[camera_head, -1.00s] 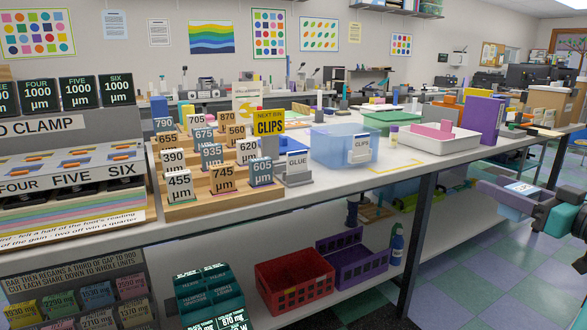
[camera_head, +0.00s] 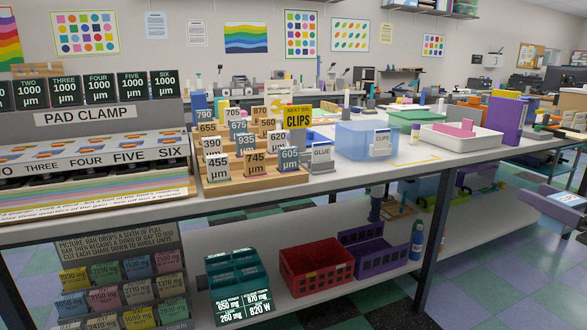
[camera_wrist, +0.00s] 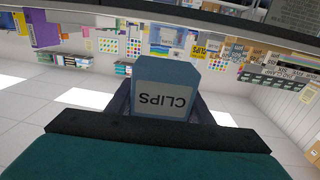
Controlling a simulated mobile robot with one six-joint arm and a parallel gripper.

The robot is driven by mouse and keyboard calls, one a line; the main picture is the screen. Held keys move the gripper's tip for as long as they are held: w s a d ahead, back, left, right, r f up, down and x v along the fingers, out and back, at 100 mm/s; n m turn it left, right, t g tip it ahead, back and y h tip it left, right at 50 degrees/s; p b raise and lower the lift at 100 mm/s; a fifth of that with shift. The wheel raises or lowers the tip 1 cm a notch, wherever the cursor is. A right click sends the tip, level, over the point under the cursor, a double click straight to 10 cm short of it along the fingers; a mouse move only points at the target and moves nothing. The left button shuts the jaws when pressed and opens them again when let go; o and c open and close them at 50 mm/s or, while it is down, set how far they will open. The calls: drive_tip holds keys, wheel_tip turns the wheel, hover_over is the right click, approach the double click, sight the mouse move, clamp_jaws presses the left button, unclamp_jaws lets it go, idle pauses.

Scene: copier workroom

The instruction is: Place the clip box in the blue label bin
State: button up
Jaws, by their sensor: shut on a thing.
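The clip box (camera_wrist: 168,72) is blue-grey with a white CLIPS label, upside down in the wrist view. My gripper (camera_wrist: 164,98) is shut on it, with a dark finger on each side. In the head view the held box (camera_head: 558,207) shows at the right edge, over the floor and apart from the table; most of my gripper is out of that picture. A translucent blue bin (camera_head: 352,142) stands on the table, with a white CLIPS card (camera_head: 381,143) on its front. Its inside is mostly hidden by its walls.
A grey GLUE holder (camera_head: 320,156) and a wooden rack of number cards (camera_head: 250,178) stand left of the bin. A yellow sign (camera_head: 297,117) reads NEXT BIN CLIPS. A white tray (camera_head: 455,139) lies to the right. Red (camera_head: 315,272) and purple crates (camera_head: 376,257) sit below.

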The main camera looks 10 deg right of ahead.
drive_tip(key=w+a+f+n+g+y+p, duration=0.1)
drive_tip(key=w+a+n+g+y+p, duration=0.45)
drive_tip(key=w+a+p, duration=1.25)
drive_tip(key=w+a+f+n+y+p, duration=0.1)
drive_tip(key=w+a+f+y+p, duration=0.1)
drive_tip(key=a, duration=0.5)
drive_tip(key=w+a+f+n+g+y+p, duration=0.1)
drive_tip(key=w+a+f+y+p, duration=0.1)
drive_tip(key=a+f+p, duration=0.2)
drive_tip(key=w+a+f+n+y+p, duration=0.1)
drive_tip(key=a+f+y+p, duration=0.1)
drive_tip(key=a, duration=0.8)
drive_tip(key=f+p, duration=0.1)
drive_tip(key=p, duration=0.1)
drive_tip(key=shift+w+g+p, duration=0.3)
drive_tip(key=shift+w+g, duration=0.05)
drive_tip(key=shift+w, duration=0.05)
